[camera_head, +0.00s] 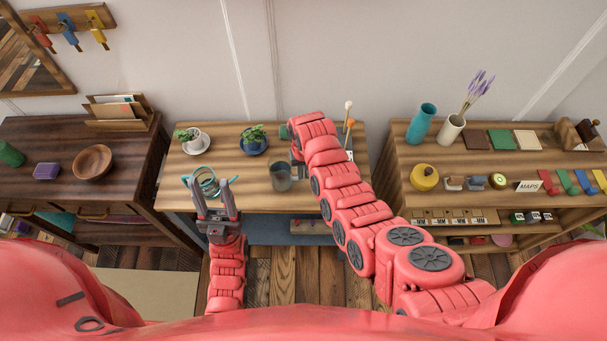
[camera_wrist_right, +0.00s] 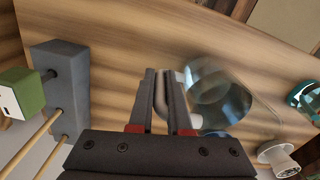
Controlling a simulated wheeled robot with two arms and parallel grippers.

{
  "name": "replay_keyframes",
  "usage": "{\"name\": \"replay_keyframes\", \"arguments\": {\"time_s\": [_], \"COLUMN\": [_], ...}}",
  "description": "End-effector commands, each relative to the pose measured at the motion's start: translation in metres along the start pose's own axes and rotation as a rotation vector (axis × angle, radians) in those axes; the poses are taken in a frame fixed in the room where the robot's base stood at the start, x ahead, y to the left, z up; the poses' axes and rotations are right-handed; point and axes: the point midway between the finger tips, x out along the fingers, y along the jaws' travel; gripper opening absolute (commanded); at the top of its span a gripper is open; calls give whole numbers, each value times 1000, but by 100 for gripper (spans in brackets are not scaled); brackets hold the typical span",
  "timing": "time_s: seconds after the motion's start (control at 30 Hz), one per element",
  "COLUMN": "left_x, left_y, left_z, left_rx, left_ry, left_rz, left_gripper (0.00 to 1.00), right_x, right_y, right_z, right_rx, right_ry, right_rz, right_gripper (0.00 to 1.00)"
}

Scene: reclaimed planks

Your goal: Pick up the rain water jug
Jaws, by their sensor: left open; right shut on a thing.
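The rain water jug (camera_head: 280,177) is a clear, greyish glass vessel at the front middle of the centre table. In the right wrist view the jug (camera_wrist_right: 240,92) lies just right of the fingers, with its pale handle between them. My right gripper (camera_wrist_right: 162,78) is shut on that handle; in the head view my right arm largely hides this gripper (camera_head: 297,160). I cannot tell whether the jug's base touches the table. My left gripper (camera_head: 209,184) is open and empty at the table's front left, in front of a teal coiled thing (camera_head: 205,173).
The centre table (camera_head: 230,150) also holds a plant in a white pot (camera_head: 199,142) and one in a blue pot (camera_head: 254,142). A grey block (camera_wrist_right: 60,85) with sticks stands near the right gripper. A dark cabinet (camera_head: 135,150) is left, a shelf unit (camera_head: 400,155) right.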

Motion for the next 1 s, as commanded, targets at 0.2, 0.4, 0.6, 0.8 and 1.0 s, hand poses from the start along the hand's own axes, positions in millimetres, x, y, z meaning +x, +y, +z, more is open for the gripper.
{"name": "replay_keyframes", "arguments": {"time_s": [0.2,0.4,0.6,0.8,1.0], "left_x": [-9,-17,-22,-23,-22], "left_y": [0,1,1,1,1], "left_z": [2,3,4,4,4], "left_rx": [0,0,0,0,0], "left_ry": [0,0,0,0,0], "left_rz": [0,0,0,0,0], "left_gripper": [50,50,50,50,50], "right_x": [-10,-24,-25,-30,-32], "right_y": [0,-1,-4,-7,-10], "right_z": [0,4,18,34,55], "right_rx": [0,0,-3,-1,0], "right_ry": [3,-1,-2,0,1], "right_rz": [-1,-1,0,-2,-2], "right_gripper": [0,0,0,0,0]}}
